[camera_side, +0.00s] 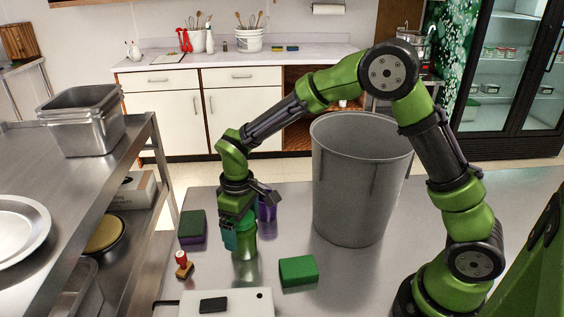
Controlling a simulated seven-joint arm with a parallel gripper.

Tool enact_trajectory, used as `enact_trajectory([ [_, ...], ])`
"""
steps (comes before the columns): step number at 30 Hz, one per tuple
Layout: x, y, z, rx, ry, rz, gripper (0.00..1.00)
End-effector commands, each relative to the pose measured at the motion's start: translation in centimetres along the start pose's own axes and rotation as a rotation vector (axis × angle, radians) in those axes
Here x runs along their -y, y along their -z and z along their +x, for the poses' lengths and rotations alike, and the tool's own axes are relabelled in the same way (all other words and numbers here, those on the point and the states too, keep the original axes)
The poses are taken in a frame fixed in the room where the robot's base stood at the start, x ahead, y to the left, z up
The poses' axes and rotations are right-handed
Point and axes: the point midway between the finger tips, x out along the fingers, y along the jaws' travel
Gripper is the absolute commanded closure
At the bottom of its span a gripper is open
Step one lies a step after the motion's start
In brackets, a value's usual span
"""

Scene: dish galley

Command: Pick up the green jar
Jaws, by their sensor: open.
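A green jar (244,248) stands upright on the metal table, left of the large grey bin. My gripper (240,234) points down at the jar's upper part, with its fingers open. One teal-looking finger shows in front of or beside the jar's top. The jar's top is hidden by the gripper, and I cannot tell whether the fingers touch it.
A tall grey bin (352,195) stands close on the right. A purple object (267,210) is just behind the jar. A green block (298,271), a green-and-purple block (192,226), a stamp (183,265) and a white device (228,304) lie around it.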

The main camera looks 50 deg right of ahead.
Motion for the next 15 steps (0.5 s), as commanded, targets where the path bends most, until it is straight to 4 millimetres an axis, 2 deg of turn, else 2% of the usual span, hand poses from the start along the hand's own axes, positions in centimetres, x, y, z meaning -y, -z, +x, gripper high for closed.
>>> enact_trajectory([
  [4,-0.01,0.00,-0.02,0.000,0.000,0.000,0.02],
  [15,-0.01,0.00,-0.05,0.000,0.000,0.000,0.58],
])
